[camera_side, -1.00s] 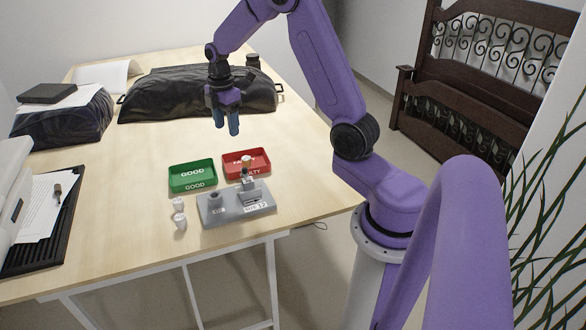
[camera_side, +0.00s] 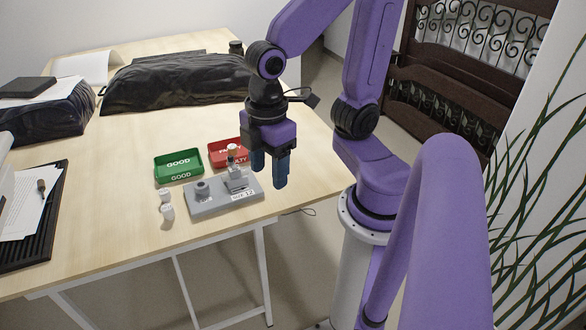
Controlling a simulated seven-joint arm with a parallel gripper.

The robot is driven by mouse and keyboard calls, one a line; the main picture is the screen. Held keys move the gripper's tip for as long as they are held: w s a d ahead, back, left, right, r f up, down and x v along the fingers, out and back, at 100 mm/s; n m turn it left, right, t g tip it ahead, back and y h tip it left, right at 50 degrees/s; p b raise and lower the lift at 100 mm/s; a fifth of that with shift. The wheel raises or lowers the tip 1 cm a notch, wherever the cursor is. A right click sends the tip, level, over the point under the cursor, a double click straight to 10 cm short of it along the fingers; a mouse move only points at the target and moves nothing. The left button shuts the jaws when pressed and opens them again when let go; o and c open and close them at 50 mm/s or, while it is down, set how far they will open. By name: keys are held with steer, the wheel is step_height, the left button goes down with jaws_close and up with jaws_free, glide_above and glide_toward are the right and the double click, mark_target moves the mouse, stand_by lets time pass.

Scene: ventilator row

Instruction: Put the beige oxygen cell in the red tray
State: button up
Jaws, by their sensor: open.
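The red tray (camera_side: 217,160), marked "FAULTY", lies on the wooden table and is partly hidden behind the grey fixture's post and my gripper.
A green tray (camera_side: 165,169) marked "GOOD" is left of the red one. Two small white pieces (camera_side: 165,195) (camera_side: 168,213) stand left of the fixture. A black bag (camera_side: 170,85) lies at the back. The table's front edge is close to the fixture.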

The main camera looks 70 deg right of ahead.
steer(key=s, duration=0.2)
steer(key=s+d, duration=0.1)
steer(key=s, duration=0.1)
steer(key=shift+s+f, duration=0.15)
steer(key=shift+s, duration=0.1)
